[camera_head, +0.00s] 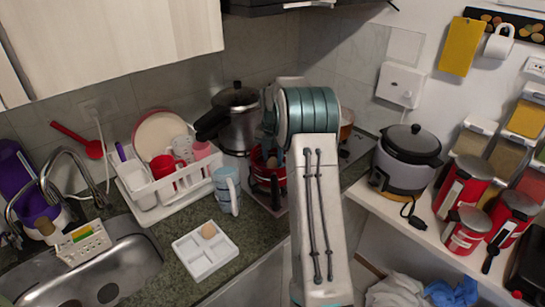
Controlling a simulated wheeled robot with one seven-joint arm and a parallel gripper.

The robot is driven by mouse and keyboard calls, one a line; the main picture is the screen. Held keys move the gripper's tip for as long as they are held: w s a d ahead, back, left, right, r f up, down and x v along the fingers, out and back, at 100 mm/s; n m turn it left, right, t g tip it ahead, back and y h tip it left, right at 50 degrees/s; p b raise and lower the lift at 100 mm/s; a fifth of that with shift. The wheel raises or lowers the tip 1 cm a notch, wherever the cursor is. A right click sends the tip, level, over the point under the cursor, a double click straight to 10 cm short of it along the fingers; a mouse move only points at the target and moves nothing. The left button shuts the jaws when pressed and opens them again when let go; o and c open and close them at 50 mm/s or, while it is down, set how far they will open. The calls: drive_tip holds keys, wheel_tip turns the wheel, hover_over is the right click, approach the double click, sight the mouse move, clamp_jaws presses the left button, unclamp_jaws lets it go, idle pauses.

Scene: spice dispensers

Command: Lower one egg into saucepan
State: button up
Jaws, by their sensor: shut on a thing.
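A brown egg (209,230) sits in the back right compartment of a white square tray (205,262) on the counter. A red saucepan (257,172) with a dark handle (276,190) stands on the cooktop, partly hidden by my arm. Its inside cannot be made out. My arm rises from the bottom of the picture and bends over the cooktop beside the saucepan.
A pressure cooker (237,118) is behind the saucepan. A white dish rack (160,183) and the sink (100,270) are left. A rice cooker (408,158) is right. Bare counter lies around the tray.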

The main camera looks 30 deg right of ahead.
drive_tip(key=shift+f+b, duration=0.35)
drive_tip(key=shift+f, duration=0.35)
idle(0.3)
drive_tip(key=o, duration=1.1)
drive_tip(key=shift+c, duration=0.2)
